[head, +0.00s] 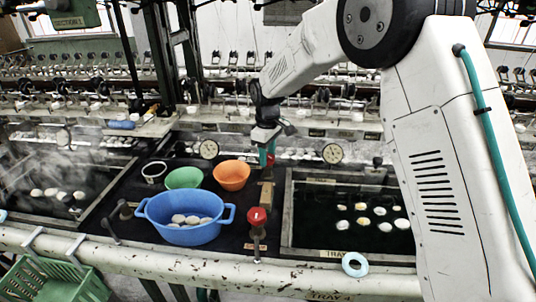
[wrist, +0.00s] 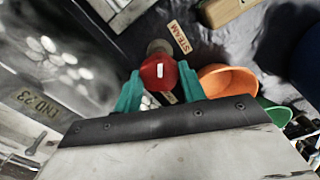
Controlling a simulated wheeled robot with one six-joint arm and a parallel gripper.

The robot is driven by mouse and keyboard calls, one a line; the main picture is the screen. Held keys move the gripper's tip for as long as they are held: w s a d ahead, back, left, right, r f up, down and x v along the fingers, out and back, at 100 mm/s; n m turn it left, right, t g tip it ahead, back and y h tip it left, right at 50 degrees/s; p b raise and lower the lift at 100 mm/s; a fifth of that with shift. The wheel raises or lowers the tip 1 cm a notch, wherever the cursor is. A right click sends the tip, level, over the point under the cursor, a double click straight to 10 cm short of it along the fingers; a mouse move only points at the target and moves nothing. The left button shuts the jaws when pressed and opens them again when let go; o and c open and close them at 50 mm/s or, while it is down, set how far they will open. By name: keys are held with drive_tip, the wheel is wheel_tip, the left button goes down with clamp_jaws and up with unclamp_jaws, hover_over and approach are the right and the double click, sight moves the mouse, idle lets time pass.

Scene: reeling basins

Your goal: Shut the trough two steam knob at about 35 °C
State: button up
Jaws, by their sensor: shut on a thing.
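My gripper (head: 267,152) reaches down behind the strip between the two dark troughs. In the wrist view its teal fingers (wrist: 158,84) are shut on a red knob (wrist: 159,72), one on each side. A STEAM label (wrist: 180,37) is beside that knob. The held red knob shows only slightly in the head view (head: 271,160), mostly behind the fingers. A round dial (head: 332,153) stands behind the right trough (head: 287,215) and another dial (head: 208,149) stands left of my gripper. Their readings are too small to tell. I cannot read which trough is numbered two.
A second red knob (head: 257,216) stands upright at the front of the strip. A blue basin (head: 180,234), a green bowl (head: 184,178) and an orange bowl (head: 231,175) stand left of my gripper. Steam rises over the left trough (head: 100,208). A pale blue ring (head: 355,264) lies on the front edge.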

sight(268, 156)
drive_tip(key=shift+m, duration=0.8)
drive_tip(key=o, duration=1)
drive_tip(key=shift+c, duration=0.2)
drive_tip(key=shift+r, duration=0.1)
drive_tip(key=shift+r, duration=3.85)
